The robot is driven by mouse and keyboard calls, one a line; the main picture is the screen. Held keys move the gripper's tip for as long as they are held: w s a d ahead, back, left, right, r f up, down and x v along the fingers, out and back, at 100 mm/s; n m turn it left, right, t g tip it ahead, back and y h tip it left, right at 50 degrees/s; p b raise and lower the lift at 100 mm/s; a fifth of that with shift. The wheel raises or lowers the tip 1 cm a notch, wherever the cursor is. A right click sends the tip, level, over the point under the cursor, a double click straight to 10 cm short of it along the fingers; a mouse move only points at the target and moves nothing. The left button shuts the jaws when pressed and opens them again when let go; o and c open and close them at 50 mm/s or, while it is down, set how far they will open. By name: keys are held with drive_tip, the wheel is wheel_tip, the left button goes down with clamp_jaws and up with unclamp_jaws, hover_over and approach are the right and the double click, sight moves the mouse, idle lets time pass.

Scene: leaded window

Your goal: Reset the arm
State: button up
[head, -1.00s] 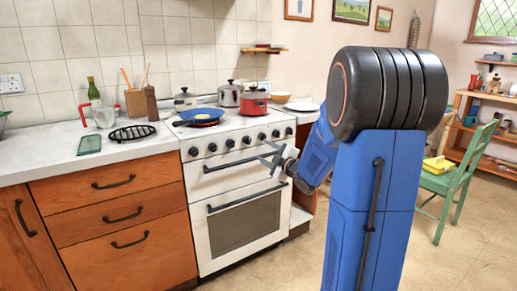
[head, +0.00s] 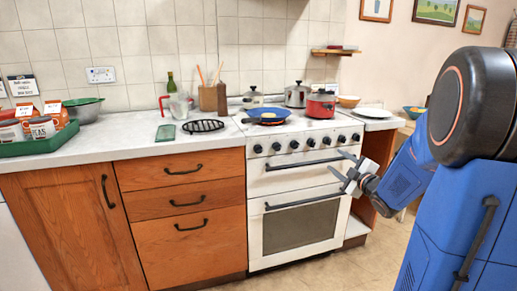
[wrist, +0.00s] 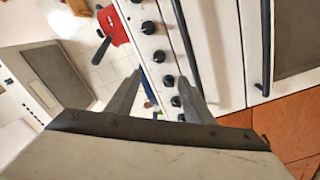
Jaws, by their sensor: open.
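My gripper (head: 345,172) is open and empty in front of the white stove (head: 300,226), near the right end of its upper handle. In the wrist view the two fingers of my gripper (wrist: 157,92) are spread apart. The stove's black knobs (wrist: 168,81) and handle lie beyond them. My blue arm is bent at the right of the head view.
On the stove stand a blue pan (head: 268,114), a red pot (head: 321,104) and a steel pot (head: 298,94). Wooden drawers (head: 190,222) are left of the stove. A green tray (head: 40,144) with packets is at the far left. Floor shows in front.

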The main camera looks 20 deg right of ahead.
drive_tip(key=s+a+f+m+g, duration=0.2)
drive_tip(key=s+a+m+g, duration=0.2)
drive_tip(key=s+a, duration=0.3)
drive_tip(key=s+a+f+m+g, duration=0.3)
drive_tip(key=s+a, duration=0.5)
drive_tip(key=s, duration=0.8)
drive_tip(key=s+a+f+m+g, duration=0.3)
drive_tip(key=s+a+m+g, duration=0.2)
drive_tip(key=s+a, duration=0.3)
drive_tip(key=s+g, duration=0.1)
drive_tip(key=s, duration=0.3)
drive_tip(key=shift+s+m+h, duration=0.15)
drive_tip(key=shift+m+h, duration=0.15)
